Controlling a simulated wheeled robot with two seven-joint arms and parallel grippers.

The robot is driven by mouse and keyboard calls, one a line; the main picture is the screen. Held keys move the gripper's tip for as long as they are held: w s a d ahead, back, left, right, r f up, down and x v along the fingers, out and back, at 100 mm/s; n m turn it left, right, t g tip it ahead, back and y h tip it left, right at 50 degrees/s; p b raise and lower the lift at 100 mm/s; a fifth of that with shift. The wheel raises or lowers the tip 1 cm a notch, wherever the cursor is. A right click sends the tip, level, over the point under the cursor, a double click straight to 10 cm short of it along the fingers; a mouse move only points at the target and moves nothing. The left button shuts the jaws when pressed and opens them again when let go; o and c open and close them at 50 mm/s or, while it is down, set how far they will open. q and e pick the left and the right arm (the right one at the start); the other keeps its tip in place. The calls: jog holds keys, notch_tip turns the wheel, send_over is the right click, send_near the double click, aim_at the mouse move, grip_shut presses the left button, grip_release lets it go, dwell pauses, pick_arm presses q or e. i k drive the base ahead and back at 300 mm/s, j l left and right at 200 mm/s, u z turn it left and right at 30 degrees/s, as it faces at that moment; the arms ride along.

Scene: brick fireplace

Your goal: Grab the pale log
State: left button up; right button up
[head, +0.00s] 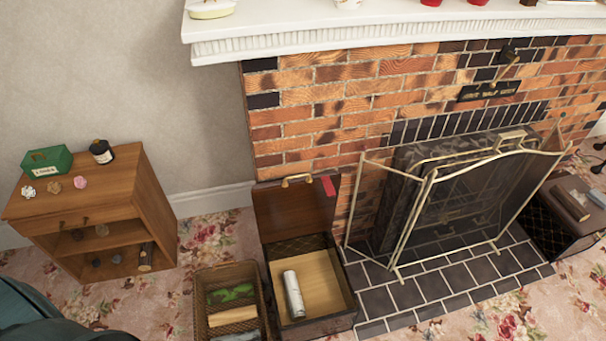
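A pale, whitish log (293,295) with grey markings leans inside an open wooden box (329,322) left of the hearth. The box lid stands raised against the brick wall. A wicker basket (204,311) beside the box holds another light, yellowish piece of wood (232,316), a green item and a greyish piece at the bottom edge. Neither gripper shows in the head view.
A small wooden shelf (160,200) stands at the left with a green box (47,162), a dark jar (102,152) and small items. A brass fire screen (428,200) stands on the dark tiled hearth (385,300). A dark chest (550,232) with logs on top is at the right.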

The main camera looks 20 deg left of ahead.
aim_at(249, 312)
jog(key=k+j+u, duration=0.1)
jog(key=u, duration=0.3)
jog(key=k+j+u, duration=0.2)
jog(key=u, duration=0.15)
jog(key=k+j+u, duration=0.2)
jog(key=u, duration=0.2)
jog(key=k+j, duration=0.05)
jog(key=k, duration=0.05)
